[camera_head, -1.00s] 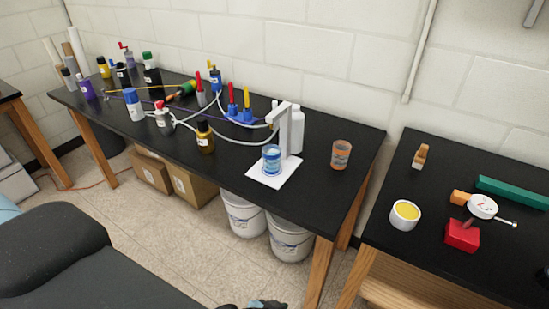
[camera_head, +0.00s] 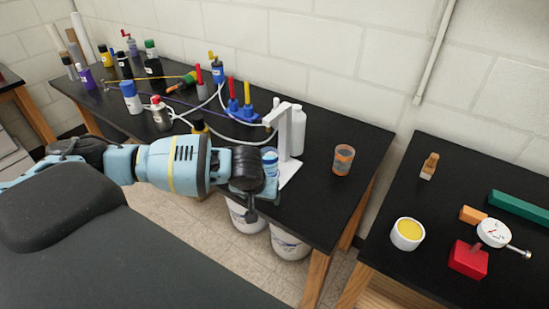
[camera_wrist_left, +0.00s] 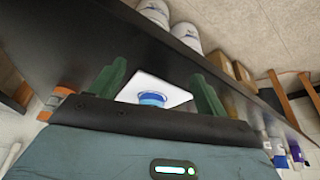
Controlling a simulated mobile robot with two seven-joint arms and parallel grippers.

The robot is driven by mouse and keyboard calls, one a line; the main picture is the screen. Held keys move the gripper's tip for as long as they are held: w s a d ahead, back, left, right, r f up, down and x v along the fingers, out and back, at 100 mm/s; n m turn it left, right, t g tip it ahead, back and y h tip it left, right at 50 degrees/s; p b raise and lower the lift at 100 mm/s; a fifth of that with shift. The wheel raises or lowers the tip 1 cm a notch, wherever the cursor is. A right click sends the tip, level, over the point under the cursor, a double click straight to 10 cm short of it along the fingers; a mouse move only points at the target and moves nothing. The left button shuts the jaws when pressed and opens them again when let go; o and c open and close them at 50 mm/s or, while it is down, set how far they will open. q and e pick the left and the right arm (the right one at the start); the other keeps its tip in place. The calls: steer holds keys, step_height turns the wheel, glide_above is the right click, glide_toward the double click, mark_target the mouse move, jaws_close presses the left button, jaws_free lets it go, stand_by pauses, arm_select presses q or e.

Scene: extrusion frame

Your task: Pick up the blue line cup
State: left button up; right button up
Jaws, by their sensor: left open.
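The blue line cup (camera_head: 270,156) stands on the white plate of a stand on the black table, partly hidden behind my left gripper (camera_head: 268,190) in the head view. In the left wrist view, the cup (camera_wrist_left: 152,98) shows as a blue shape on the white plate (camera_wrist_left: 172,90), between the two green fingers of my left gripper (camera_wrist_left: 157,84). The fingers are apart, with nothing held between them. I cannot tell how far the fingertips are from the cup. My right gripper is out of view.
The white stand's post (camera_head: 291,135) rises right beside the cup. An orange-lined cup (camera_head: 343,160) stands to the right. Bottles and tubing (camera_head: 240,137) crowd the table's left side. A second table (camera_head: 440,230) holds a yellow-filled cup (camera_head: 407,234) and a red block (camera_head: 468,260).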

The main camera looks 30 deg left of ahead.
mark_target(269, 164)
arm_select(q)
steer(key=shift+w+a, duration=0.4)
steer(key=shift+w, duration=0.4)
steer(key=shift+s+r, duration=0.15)
steer(key=shift+s, duration=0.05)
steer(key=shift+w+a+r, duration=0.15)
steer(key=shift+w+r, duration=0.05)
steer(key=shift+w, duration=0.15)
steer(key=w, duration=0.1)
steer(key=w+a, duration=0.1)
steer(key=w, duration=0.3)
steer(key=shift+a+f, duration=0.1)
steer(key=shift+a, duration=0.15)
steer(key=shift+w+a, duration=0.2)
steer(key=shift+w, duration=0.3)
steer(key=shift+w+a, duration=0.15)
steer(key=shift+w, duration=0.35)
steer(key=w, duration=0.1)
steer(key=w+a, duration=0.1)
steer(key=w, duration=0.1)
steer(key=shift+f, duration=0.1)
steer(key=shift+w+a+f, duration=0.1)
steer(key=shift+w+f, duration=0.25)
steer(key=shift+f, duration=0.15)
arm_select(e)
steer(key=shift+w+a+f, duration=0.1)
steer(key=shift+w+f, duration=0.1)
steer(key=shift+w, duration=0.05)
